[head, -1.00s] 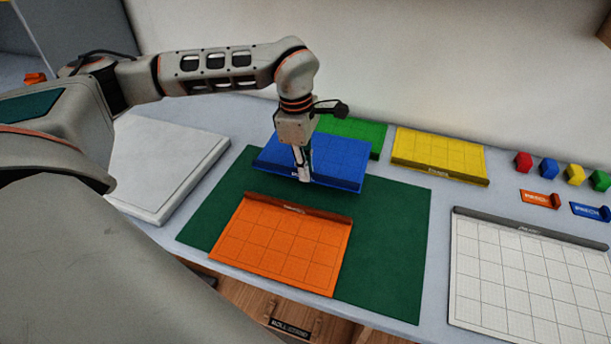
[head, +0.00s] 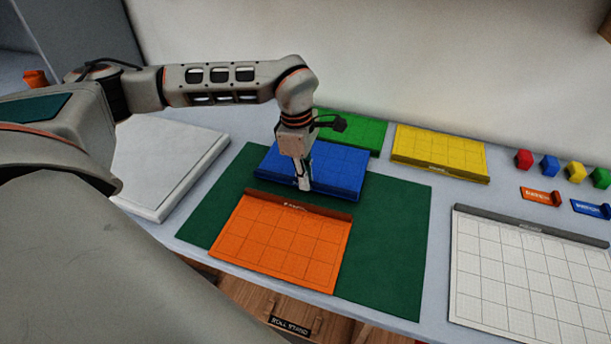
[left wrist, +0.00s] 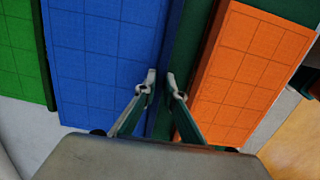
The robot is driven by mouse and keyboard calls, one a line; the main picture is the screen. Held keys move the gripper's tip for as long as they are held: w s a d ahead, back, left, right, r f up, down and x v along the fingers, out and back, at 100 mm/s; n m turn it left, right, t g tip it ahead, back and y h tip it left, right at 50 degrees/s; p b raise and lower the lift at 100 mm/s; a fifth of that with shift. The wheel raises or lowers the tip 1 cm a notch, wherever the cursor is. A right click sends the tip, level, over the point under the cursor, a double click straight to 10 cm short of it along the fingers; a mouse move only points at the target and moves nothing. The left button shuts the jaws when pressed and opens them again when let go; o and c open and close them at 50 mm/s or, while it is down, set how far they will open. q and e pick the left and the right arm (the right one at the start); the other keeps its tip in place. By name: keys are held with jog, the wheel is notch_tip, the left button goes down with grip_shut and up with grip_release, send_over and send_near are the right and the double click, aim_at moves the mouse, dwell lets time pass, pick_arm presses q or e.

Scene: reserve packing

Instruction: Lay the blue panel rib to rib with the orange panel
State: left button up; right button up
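The blue panel (head: 335,163) lies near the back of the green mat, its ribbed edge facing the orange panel; it also shows in the left wrist view (left wrist: 105,55). The orange panel (head: 280,242) lies in front, its rib along the far edge; it also shows in the left wrist view (left wrist: 248,70). A narrow strip of green separates them. My left gripper (head: 305,187) is at the blue panel's near edge. Its fingers (left wrist: 161,77) straddle the blue rib and appear shut on it. Whether the panel touches the mat is unclear. My right gripper is out of view.
The green mat (head: 390,260) is bare at right. A green panel (head: 362,133) and a yellow panel (head: 438,150) lie behind. A white gridded panel (head: 530,275) is at right, with small coloured blocks beyond. A white slab (head: 165,165) is at left.

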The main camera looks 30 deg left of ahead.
pick_arm(q)
jog(key=o, duration=0.4)
jog(key=shift+r, duration=0.1)
notch_tip(320, 180, up, 13)
jog(key=a, duration=0.1)
jog(key=shift+s, duration=0.3)
dwell(0.5)
